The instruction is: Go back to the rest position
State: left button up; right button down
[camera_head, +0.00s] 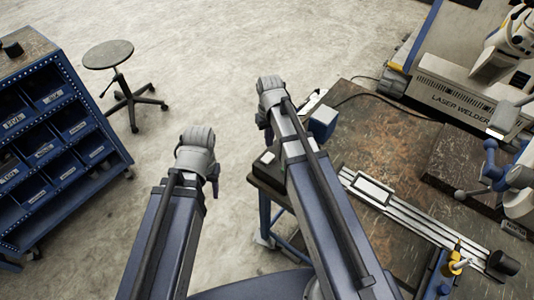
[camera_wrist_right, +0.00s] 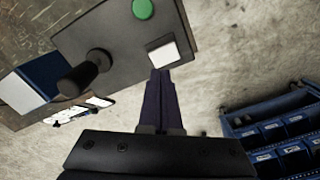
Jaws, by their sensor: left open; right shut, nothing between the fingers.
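My left gripper (camera_head: 214,180) hangs below the end of my left arm, over the bare floor left of the workbench; little of it shows past the wrist, and it is open. My right arm ends above the workbench's left corner in the head view, and its wrist mostly hides the gripper there. In the right wrist view my right gripper (camera_wrist_right: 160,78) is shut and empty. Its tips appear close to the white square button (camera_wrist_right: 163,54) on a dark control box (camera_wrist_right: 120,35); I cannot tell whether they touch.
The workbench (camera_head: 385,140) carries a rail (camera_head: 425,222) and a blue box (camera_head: 322,122). A laser welder (camera_head: 460,95) stands at the back right. A stool (camera_head: 108,55) and a blue bin rack (camera_head: 60,140) stand left. The floor between is clear.

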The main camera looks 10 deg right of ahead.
pick_arm(q)
jog(key=shift+r, duration=0.5)
pick_arm(e)
jog(key=shift+r, duration=0.45)
jog(key=shift+a, duration=0.1)
jog(key=s+a+n+h, duration=0.1)
jog(key=s+a+n, duration=0.1)
jog(key=s+a, duration=0.8)
jog(key=s, duration=0.4)
jog(key=shift+s+a, duration=0.15)
jog(key=shift+s, duration=0.05)
jog(key=shift+r, duration=0.1)
